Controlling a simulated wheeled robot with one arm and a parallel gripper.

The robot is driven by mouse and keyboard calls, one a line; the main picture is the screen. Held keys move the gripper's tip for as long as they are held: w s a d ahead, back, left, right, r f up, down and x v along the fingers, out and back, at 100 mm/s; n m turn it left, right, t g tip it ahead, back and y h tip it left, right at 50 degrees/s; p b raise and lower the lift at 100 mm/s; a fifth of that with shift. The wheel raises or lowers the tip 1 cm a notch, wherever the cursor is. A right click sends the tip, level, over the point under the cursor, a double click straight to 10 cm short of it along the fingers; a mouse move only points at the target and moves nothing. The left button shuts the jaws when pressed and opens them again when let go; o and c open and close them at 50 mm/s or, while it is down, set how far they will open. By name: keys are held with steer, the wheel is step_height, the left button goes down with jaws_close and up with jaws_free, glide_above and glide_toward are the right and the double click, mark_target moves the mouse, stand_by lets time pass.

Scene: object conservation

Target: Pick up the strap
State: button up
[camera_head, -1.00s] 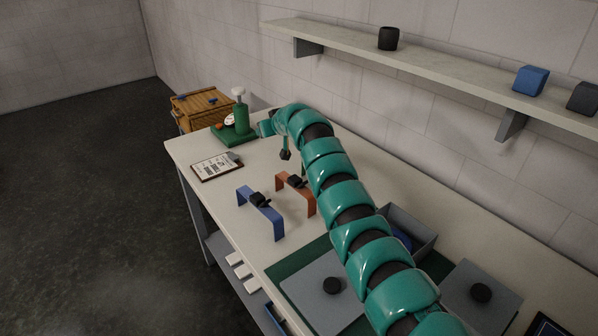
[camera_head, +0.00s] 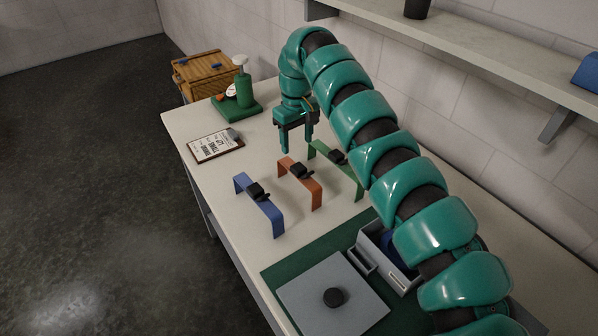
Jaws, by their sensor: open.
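Three arched straps with black clasps stand on the bench: a blue strap (camera_head: 260,204) at the left, an orange strap (camera_head: 301,182) in the middle, and a green strap (camera_head: 346,172) at the right. The green strap is partly hidden by my arm. The task does not say which strap is meant. My gripper (camera_head: 298,146) points down with its fingers apart and nothing between them. In the picture it is just above and behind the orange strap, and left of the green strap's far end. I cannot tell its exact height above the bench.
A clipboard (camera_head: 215,147) lies at the bench's left edge. Behind it are a green stand (camera_head: 239,107) with a bottle and a wooden crate (camera_head: 204,76). In front are a grey lid (camera_head: 310,300) on a green mat (camera_head: 279,272) and a grey bin (camera_head: 368,262). A wall shelf (camera_head: 470,52) runs above.

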mark_target(297, 167)
step_height(297, 167, down, 8)
steer(key=p, duration=0.3)
steer(key=shift+d+f+p, duration=0.15)
steer(key=shift+f+p, duration=0.55)
steer(key=shift+f, duration=0.65)
steer(key=shift+d+f+p, duration=0.1)
steer(key=shift+f+p, duration=0.6)
steer(key=shift+f, duration=0.6)
steer(key=c, duration=1.1)
